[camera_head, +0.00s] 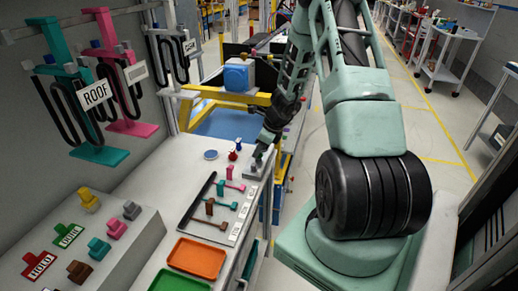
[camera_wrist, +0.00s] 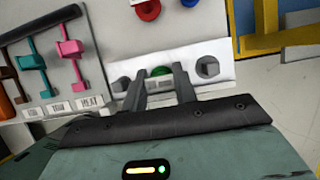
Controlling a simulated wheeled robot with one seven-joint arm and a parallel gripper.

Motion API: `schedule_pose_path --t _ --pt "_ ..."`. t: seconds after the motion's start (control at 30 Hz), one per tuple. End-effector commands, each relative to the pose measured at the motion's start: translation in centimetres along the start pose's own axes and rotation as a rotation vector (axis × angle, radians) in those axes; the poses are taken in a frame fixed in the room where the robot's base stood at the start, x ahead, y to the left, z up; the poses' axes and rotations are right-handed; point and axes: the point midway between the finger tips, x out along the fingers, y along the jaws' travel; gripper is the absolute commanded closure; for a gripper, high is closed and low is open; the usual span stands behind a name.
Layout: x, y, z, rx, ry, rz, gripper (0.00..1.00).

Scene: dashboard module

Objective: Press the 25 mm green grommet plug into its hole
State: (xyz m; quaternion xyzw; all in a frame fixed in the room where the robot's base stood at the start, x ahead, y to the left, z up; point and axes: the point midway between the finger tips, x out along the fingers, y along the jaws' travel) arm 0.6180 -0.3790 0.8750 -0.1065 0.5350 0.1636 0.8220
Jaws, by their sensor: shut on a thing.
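My gripper (camera_wrist: 160,80) is shut on the green grommet plug (camera_wrist: 160,72), whose top shows between the fingertips in the wrist view. The plug is over the middle of a white plate (camera_wrist: 226,54), with a dark hole (camera_wrist: 208,67) to its right and another hole (camera_wrist: 122,84) to its left. The fingers hide the spot under the plug, so I cannot tell whether it is in a hole or above one. In the head view my gripper (camera_head: 265,140) is low over the grey plate (camera_head: 254,168) at the bench's far end; the plug is hidden there.
A red plug (camera_wrist: 148,9) and a blue plug (camera_wrist: 190,2) are beyond the plate. Pink (camera_wrist: 71,48) and teal (camera_wrist: 29,60) pieces stand at left beside a dark bar. An orange tray (camera_head: 198,257) is nearer on the bench. A yellow frame (camera_wrist: 275,38) is right of the plate.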

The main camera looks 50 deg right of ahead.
Motion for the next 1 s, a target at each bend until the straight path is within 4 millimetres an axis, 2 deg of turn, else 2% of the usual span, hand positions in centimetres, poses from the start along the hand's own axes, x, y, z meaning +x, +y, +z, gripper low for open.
schedule_pose_path --t 0.53,1.0 --pt "0.1 0.0 0.0 0.000 0.000 0.000 0.90" --pt "1.1 0.0 -0.5 0.000 0.000 0.000 0.90"
